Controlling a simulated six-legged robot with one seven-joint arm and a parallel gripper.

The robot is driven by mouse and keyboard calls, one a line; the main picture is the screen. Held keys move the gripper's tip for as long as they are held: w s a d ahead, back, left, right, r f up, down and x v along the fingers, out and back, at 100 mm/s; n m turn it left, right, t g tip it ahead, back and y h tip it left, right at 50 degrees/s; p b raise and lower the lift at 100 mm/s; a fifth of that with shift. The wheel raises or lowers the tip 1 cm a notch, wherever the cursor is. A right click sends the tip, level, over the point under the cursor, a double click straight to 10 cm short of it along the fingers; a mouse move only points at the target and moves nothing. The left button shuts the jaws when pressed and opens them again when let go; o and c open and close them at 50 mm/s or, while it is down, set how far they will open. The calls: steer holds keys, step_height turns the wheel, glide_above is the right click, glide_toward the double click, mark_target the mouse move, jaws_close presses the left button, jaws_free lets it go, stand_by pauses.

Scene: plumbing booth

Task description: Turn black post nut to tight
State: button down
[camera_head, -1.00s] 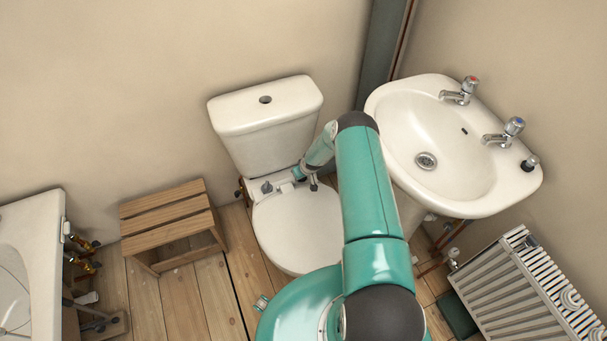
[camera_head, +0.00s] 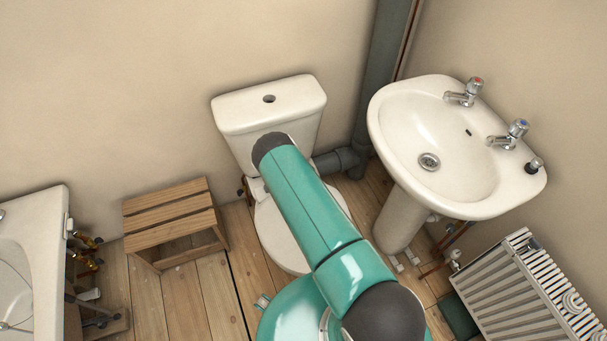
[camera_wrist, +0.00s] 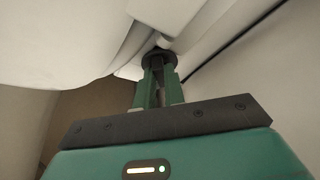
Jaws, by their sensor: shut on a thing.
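In the wrist view the black post nut (camera_wrist: 159,54) is a dark round piece just beneath white ceramic, with a white post above it. My gripper (camera_wrist: 159,70) has its two green fingers shut on the nut from below. The nut's top side and thread are not clear. In the head view the white toilet (camera_head: 268,112) stands against the wall, and my teal arm crosses in front of its bowl and seat. My gripper and the nut are hidden there.
A white basin (camera_head: 440,150) on a pedestal stands to the right, with a radiator (camera_head: 520,295) below it. A grey pipe (camera_head: 340,160) runs behind the toilet. A wooden stool (camera_head: 170,220) stands to the left, near a bathtub (camera_head: 30,260).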

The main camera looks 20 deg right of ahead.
steer(key=shift+s+a+f+m+g, duration=0.1)
steer(key=shift+m+g, duration=0.15)
steer(key=shift+m, duration=0.35)
steer(key=shift+f+m+g, duration=0.1)
steer(key=shift+m+g, duration=0.15)
steer(key=shift+m, duration=0.35)
steer(key=c, duration=1.5)
jaws_free()
steer(key=shift+o, duration=0.2)
steer(key=shift+a+r, duration=0.1)
steer(key=shift+r, duration=0.1)
steer(key=v, duration=1.3)
steer(key=shift+a, duration=0.3)
steer(key=shift+r, duration=0.1)
